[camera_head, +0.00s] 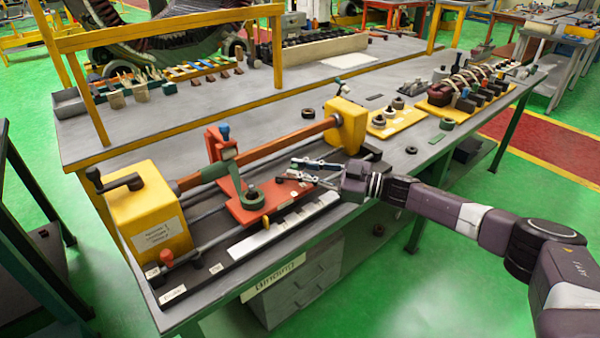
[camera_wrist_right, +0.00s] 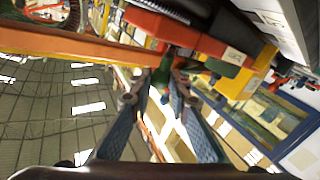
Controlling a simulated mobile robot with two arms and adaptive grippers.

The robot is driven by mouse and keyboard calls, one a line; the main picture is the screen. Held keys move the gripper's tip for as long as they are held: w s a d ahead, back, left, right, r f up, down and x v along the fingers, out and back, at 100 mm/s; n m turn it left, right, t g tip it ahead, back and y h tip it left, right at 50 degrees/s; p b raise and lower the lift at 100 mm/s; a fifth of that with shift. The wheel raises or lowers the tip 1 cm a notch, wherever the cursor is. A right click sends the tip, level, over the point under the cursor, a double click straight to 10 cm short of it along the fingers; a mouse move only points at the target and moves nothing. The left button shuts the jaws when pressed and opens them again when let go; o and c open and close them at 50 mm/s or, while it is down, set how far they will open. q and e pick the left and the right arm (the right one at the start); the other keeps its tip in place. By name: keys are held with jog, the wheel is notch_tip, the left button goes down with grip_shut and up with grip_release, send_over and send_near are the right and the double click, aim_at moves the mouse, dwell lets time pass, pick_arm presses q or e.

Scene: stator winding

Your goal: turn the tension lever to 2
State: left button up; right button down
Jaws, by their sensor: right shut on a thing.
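The winding machine has a red carriage (camera_head: 238,208) on dark rails. A green arm (camera_head: 236,182) stands on the carriage, with a dark green ring (camera_head: 254,199) at its foot. My right gripper (camera_head: 287,169) reaches in from the right over the carriage's right end. In the right wrist view its fingers (camera_wrist_right: 165,85) close around a small green lever end, which I take for the tension lever (camera_wrist_right: 164,74). In the head view this lever end is too small to make out. The lever's setting cannot be read. My left gripper is not in view.
A yellow crank housing (camera_head: 151,212) stands left and a yellow end block (camera_head: 347,125) right, with a copper-coloured bar (camera_head: 280,143) between them. A white label strip (camera_head: 285,222) runs along the front. A yellow tray (camera_head: 398,122) lies to the right. A yellow frame (camera_head: 175,40) stands behind.

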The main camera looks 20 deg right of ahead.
jog(key=c, duration=1.8)
grip_release()
jog(key=v, duration=1.2)
jog(key=shift+r, duration=0.1)
